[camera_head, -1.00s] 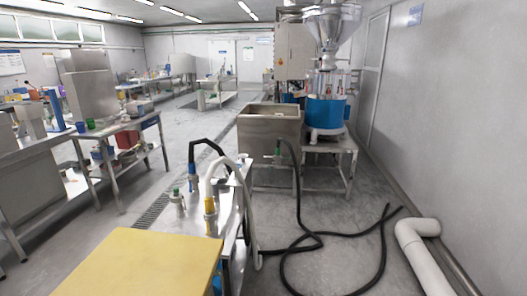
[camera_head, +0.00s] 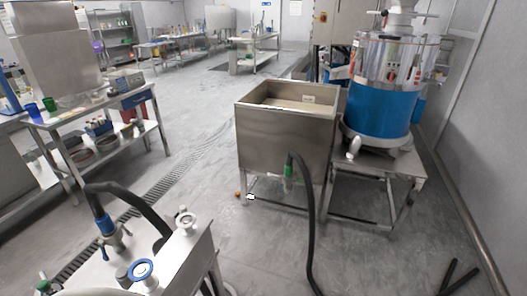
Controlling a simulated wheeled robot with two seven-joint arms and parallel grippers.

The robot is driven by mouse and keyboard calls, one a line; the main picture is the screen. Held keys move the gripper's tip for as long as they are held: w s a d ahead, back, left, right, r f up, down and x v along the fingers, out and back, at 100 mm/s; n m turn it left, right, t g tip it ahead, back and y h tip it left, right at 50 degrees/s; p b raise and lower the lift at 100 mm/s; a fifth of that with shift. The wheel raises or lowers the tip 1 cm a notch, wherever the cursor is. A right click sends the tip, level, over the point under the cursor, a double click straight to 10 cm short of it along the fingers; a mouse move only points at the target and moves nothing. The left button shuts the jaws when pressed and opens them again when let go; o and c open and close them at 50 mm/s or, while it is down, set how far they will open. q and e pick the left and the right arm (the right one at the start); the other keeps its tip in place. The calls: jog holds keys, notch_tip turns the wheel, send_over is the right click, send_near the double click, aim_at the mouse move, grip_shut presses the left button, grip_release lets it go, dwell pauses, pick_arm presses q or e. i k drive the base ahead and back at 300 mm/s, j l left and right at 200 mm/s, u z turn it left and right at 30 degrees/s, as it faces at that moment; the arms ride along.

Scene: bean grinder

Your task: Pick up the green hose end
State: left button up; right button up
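The green hose end (camera_head: 288,171) is a short green fitting on a black hose (camera_head: 311,225). It is in front of the lower front wall of the steel tank (camera_head: 275,140), right of the picture's middle. The hose bends over above the fitting and runs down toward the floor, out of the bottom of the picture. I cannot tell whether the fitting is fixed to the tank or what holds it. Neither of my grippers is in view.
A steel cart (camera_head: 185,262) with valves and a blue-ended black hose (camera_head: 106,226) stands at the lower left. The blue grinder (camera_head: 380,112) sits on a steel stand (camera_head: 385,168) right of the tank. Loose black hose (camera_head: 458,278) lies lower right. The floor between cart and stand is mostly open.

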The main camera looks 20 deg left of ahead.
aim_at(288, 170)
jog(key=i+l+u, duration=0.2)
jog(key=i, duration=0.3)
jog(key=i+l+u, duration=0.2)
jog(key=i, duration=0.25)
jog(key=i+l+u, duration=0.2)
jog(key=i+l, duration=0.25)
